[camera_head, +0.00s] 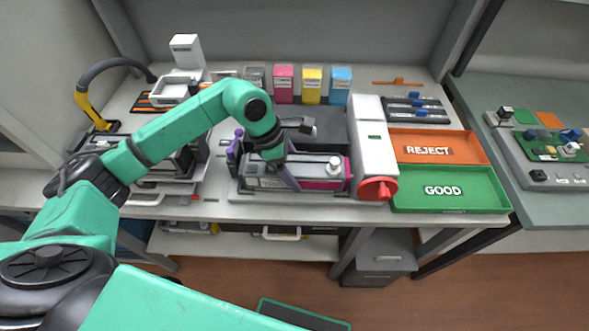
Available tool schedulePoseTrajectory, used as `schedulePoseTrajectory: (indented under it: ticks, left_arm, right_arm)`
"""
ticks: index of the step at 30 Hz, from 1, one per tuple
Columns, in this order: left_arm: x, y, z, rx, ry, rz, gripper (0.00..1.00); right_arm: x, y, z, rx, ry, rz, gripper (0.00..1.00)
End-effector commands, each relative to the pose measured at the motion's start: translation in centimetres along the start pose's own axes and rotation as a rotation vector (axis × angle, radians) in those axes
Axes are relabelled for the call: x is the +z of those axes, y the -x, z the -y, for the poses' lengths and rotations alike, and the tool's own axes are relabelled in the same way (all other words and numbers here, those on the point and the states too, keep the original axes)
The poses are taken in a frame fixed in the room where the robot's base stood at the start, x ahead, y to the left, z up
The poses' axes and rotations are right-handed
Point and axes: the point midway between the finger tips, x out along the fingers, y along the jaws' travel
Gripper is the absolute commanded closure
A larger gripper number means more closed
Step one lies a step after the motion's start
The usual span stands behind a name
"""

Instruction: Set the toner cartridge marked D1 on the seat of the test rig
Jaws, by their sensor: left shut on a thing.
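A long toner cartridge (322,184) with a dark and magenta body lies level at the test rig (372,140), along its front. No D1 mark is readable at this size. My left gripper (284,177) reaches down over the cartridge's left half and is shut on it. The cartridge is at the seat, left of the rig's white column and red knob (378,189). I cannot tell whether it rests fully on the seat or is slightly above it; the gripper hides part of it. My right gripper is not in view.
An orange REJECT tray (470,150) and a green GOOD tray (484,190) lie right of the rig. Magenta (284,84), yellow (312,86) and cyan (340,86) boxes stand behind. A machine with a yellow-and-black arm (85,105) stands at left.

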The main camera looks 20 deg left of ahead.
Motion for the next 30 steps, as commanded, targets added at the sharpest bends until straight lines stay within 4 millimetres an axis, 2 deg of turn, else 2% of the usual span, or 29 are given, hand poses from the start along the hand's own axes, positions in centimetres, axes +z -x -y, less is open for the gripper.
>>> schedulePoseTrajectory:
  ticks: [6,7,8,15,19,23,30]
  left_arm:
    - [0.1,0.1,0.0,0.002,-0.001,0.003,1.00]
    - [0.1,0.1,0.0,0.002,-0.001,0.003,0.06]
    - [0.1,0.1,0.0,0.001,-0.001,0.002,0.00]
    - [-0.1,0.0,0.0,-0.001,0.000,-0.002,0.00]
    - [-0.1,1.2,-0.1,0.003,0.000,-0.001,0.00]
    - [-0.1,4.3,-0.2,0.008,-0.001,0.000,0.00]
    - [-0.1,11.5,-0.1,0.006,-0.001,0.002,0.00]
  right_arm:
    - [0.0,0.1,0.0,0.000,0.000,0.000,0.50]
    - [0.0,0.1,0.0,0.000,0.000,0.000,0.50]
    - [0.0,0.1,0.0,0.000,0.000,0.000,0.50]
    - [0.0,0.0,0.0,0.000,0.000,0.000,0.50]
    - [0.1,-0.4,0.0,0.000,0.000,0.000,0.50]
    - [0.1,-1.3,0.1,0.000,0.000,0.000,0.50]
    - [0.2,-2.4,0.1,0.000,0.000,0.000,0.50]
